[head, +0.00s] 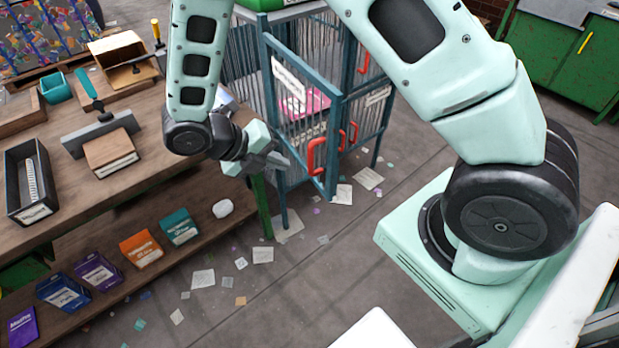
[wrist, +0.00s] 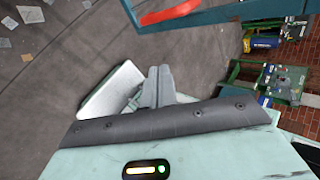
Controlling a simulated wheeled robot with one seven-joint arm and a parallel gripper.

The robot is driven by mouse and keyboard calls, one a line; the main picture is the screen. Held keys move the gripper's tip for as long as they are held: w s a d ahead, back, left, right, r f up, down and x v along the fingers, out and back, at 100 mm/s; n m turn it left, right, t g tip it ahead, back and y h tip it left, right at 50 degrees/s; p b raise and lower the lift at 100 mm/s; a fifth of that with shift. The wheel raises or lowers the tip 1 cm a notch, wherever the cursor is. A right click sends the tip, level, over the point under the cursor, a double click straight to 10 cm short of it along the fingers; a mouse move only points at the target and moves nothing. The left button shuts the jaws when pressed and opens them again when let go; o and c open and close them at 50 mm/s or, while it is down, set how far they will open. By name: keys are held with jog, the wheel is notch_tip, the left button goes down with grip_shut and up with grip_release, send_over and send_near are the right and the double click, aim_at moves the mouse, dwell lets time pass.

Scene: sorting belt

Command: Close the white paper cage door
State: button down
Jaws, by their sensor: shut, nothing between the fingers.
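The cage (head: 275,115) has a blue frame with grey bars and stands at the centre back in the head view. A barred door (head: 303,113) with a white label (head: 288,84) and a red handle (head: 316,157) faces me and looks swung outward at an angle; the label's text is too small to read. My gripper (head: 279,161) is shut and empty, left of the red handle and in front of the cage's left post. In the wrist view, the shut fingertips (wrist: 160,72) are apart from a red handle (wrist: 170,12) and a blue bar (wrist: 215,16) at the top.
A wooden bench (head: 150,165) with trays, a tool and several coloured boxes stands left, close to my arm. Paper scraps (head: 263,255) litter the floor. More red handles (head: 343,140) are on the cage's other side. Green cabinets (head: 565,60) stand back right.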

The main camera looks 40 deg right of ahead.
jog(key=n, duration=0.2)
jog(key=p, duration=0.2)
send_near(330, 169)
notch_tip(330, 169, down, 5)
jog(key=shift+s+d+r+h+p, duration=0.15)
jog(key=shift+d+p, duration=0.15)
jog(key=shift+d, duration=0.35)
jog(key=shift+s+d+f+h+p, duration=0.15)
jog(key=shift+d+p, duration=0.15)
jog(key=shift+d, duration=0.3)
jog(key=shift+s+d+r+h+p, duration=0.15)
jog(key=shift+d+p, duration=0.15)
jog(key=shift+d, duration=0.35)
jog(key=shift+d, duration=0.1)
